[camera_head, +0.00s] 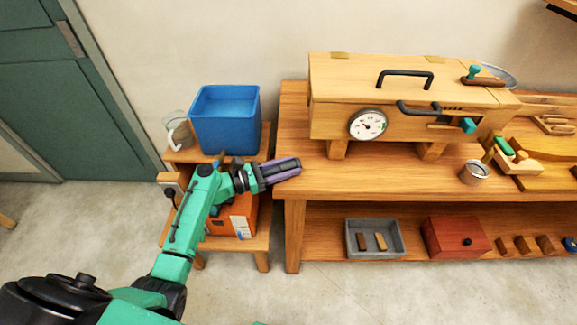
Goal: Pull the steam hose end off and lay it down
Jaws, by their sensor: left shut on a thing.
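My left gripper (284,170) reaches in over the left front edge of the wooden bench. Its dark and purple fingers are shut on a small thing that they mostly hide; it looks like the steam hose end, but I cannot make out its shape. The wooden steam box (345,92) stands on the bench to the right of and behind the gripper, apart from it. A round dial gauge (368,124) is on its front. No run of hose shows clearly. My right gripper is not in view.
A blue tub (226,120) and a glass jug (178,131) stand on a low stand left of the bench (375,181). A metal cup (474,172) and wooden tools are at right. The bench top's left front is clear. A grey tray (374,252) and red box (455,237) sit below.

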